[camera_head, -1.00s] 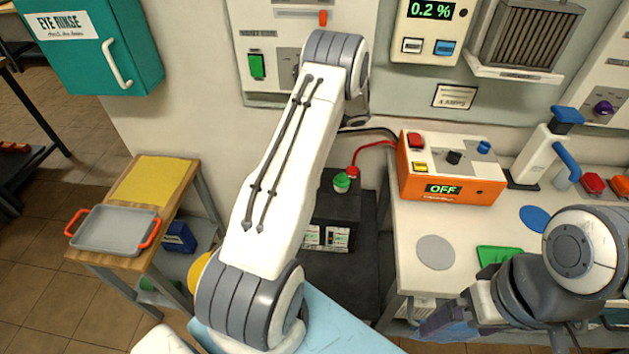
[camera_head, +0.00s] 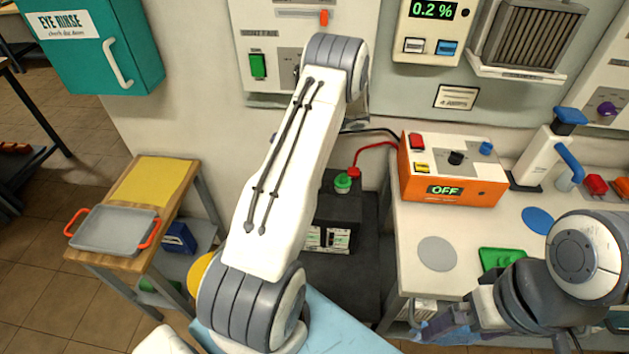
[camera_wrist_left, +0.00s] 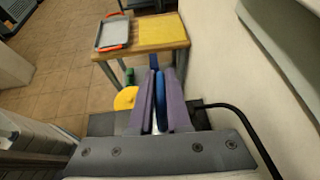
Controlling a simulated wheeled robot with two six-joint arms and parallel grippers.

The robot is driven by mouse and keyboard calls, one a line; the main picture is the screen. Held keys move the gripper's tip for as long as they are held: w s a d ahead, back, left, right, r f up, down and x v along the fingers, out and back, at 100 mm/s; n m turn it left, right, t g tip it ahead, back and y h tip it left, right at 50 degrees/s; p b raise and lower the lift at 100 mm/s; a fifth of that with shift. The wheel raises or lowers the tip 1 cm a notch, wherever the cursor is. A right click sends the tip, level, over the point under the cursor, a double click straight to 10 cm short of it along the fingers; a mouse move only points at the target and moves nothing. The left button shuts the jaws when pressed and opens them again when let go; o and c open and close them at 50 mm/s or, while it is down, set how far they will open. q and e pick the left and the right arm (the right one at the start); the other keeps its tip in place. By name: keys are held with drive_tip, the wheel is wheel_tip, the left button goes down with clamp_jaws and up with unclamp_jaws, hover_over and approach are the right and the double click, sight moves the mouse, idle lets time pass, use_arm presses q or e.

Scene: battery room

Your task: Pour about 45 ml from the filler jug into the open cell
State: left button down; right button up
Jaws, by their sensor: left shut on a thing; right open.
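My left arm reaches up across the middle of the head view and hides its own gripper. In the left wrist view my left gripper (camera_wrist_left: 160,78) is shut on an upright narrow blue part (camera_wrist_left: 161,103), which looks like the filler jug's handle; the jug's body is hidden. The black battery (camera_head: 338,208) stands on a dark stand beside the bench. It has a green round cap or terminal (camera_head: 342,184) and a red terminal (camera_head: 354,172) on top. The open cell is hidden behind my left arm. My right gripper (camera_head: 442,326) is open and empty at the bench's front edge.
An orange charger box (camera_head: 450,168) reading OFF stands on the bench (camera_head: 408,222), with red and black cables running toward the battery. A wall panel (camera_head: 262,90) is behind my arm.

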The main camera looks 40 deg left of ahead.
use_arm(q)
drive_tip(key=shift+s+a, duration=0.1)
drive_tip(key=shift+a, duration=0.05)
drive_tip(key=shift+y+b, duration=0.3)
drive_tip(key=shift+b, duration=0.1)
idle(0.6)
drive_tip(key=shift+f+g+y+b, duration=0.15)
drive_tip(key=shift+g+y+b, duration=0.15)
drive_tip(key=shift+b, duration=0.1)
idle(0.9)
